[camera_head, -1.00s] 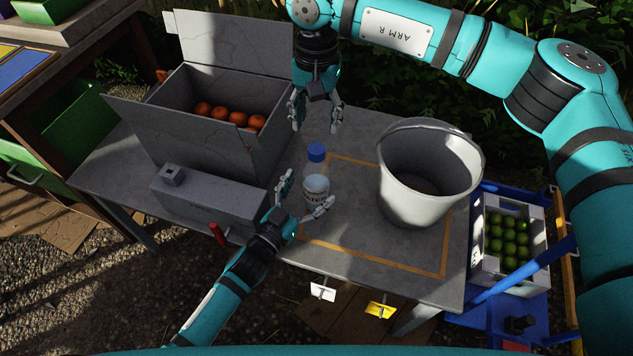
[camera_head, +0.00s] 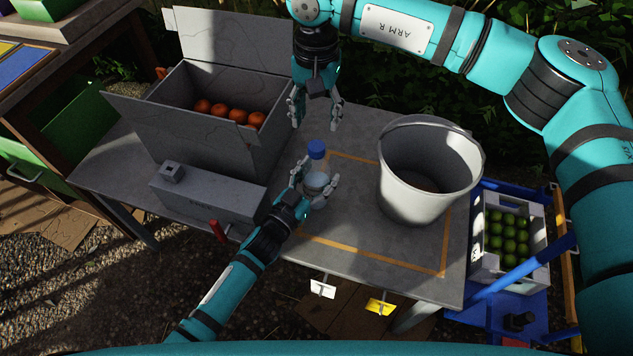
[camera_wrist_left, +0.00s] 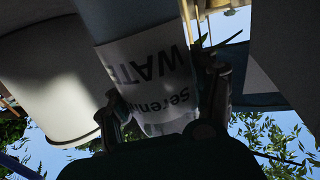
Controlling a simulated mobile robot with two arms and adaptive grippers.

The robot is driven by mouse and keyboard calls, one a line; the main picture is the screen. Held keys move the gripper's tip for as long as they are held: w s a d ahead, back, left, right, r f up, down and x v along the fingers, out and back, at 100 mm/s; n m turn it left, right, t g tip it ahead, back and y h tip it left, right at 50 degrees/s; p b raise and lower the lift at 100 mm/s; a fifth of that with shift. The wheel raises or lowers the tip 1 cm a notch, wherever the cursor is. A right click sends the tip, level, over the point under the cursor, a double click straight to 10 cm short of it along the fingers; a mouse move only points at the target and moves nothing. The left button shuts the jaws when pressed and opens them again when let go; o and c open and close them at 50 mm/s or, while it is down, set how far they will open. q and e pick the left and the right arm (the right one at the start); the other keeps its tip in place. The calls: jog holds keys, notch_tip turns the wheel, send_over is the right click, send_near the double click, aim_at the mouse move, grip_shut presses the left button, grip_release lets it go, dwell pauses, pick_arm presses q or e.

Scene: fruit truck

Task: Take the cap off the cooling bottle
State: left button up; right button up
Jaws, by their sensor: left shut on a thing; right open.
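The clear water bottle (camera_head: 317,168) stands upright on the grey table with its blue cap (camera_head: 317,149) on. My left gripper (camera_head: 318,189) is shut around the bottle's lower body from the front. In the left wrist view the bottle's white label (camera_wrist_left: 150,75) with dark lettering shows between the fingers (camera_wrist_left: 165,100). My right gripper (camera_head: 316,112) is open and empty, pointing down above and behind the cap, apart from it.
A grey metal bucket (camera_head: 400,195) stands right of the bottle on the table (camera_head: 345,235). A grey box (camera_head: 180,140) of oranges and a low grey case (camera_head: 210,200) stand to the left. A crate (camera_head: 485,268) of green fruit is off the table's right side.

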aim_at(316, 146)
pick_arm(q)
grip_shut()
pick_arm(e)
jog(key=m, duration=0.5)
jog(key=shift+m, duration=0.3)
jog(key=m, duration=0.4)
jog(key=shift+m, duration=0.3)
jog(key=m, duration=0.4)
jog(key=shift+m, duration=0.4)
jog(key=m, duration=0.4)
jog(key=shift+m, duration=0.4)
jog(key=m, duration=0.4)
jog(key=shift+m, duration=0.3)
jog(key=m, duration=0.4)
jog(key=shift+m, duration=0.4)
jog(key=m, duration=0.4)
jog(key=shift+m, duration=0.4)
jog(key=m, duration=0.5)
jog(key=shift+m, duration=0.7)
jog(key=shift+f, duration=0.35)
notch_tip(316, 146, down, 7)
jog(key=shift+f, duration=0.15)
